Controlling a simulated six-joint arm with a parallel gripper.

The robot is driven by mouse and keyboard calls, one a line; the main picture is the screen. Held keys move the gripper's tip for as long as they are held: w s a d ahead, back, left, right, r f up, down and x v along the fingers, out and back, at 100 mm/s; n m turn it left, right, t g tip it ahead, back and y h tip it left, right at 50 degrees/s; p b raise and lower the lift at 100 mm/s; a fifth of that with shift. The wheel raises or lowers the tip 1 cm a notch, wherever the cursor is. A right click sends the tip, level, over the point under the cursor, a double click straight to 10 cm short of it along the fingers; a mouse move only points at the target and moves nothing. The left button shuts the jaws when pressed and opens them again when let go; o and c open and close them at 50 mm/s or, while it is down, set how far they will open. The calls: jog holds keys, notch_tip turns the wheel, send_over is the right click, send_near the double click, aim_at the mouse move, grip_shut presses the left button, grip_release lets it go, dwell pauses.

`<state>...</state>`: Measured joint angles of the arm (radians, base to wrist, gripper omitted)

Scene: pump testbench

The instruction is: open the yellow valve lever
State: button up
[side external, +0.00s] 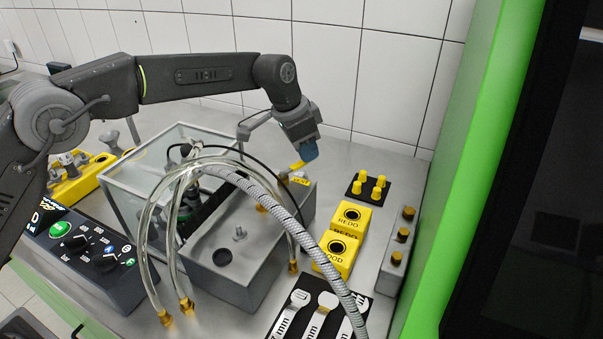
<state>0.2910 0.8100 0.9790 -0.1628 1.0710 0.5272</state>
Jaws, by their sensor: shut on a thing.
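My gripper (308,151) points down over the back right part of the grey tank. Its blue fingertips are shut at the yellow valve lever (298,164), which shows just below and left of them. The lever's exact angle and the contact between the fingers are too small to make out. A yellow label or tag (300,181) shows under the lever. The valve body below is partly hidden by the hoses.
Clear hoses (150,240) and a braided hose (290,222) arch over the grey tank (235,250). A glass box (120,195) stands left. A green post (470,150) rises at right.

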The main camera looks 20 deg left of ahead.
jog(key=shift+w+a, duration=0.2)
jog(key=shift+a, duration=0.75)
jog(key=shift+a, duration=0.4)
jog(key=o, duration=1.3)
jog(key=shift+d+f, duration=0.1)
notch_tip(320, 180, up, 6)
jog(key=shift+r, duration=0.1)
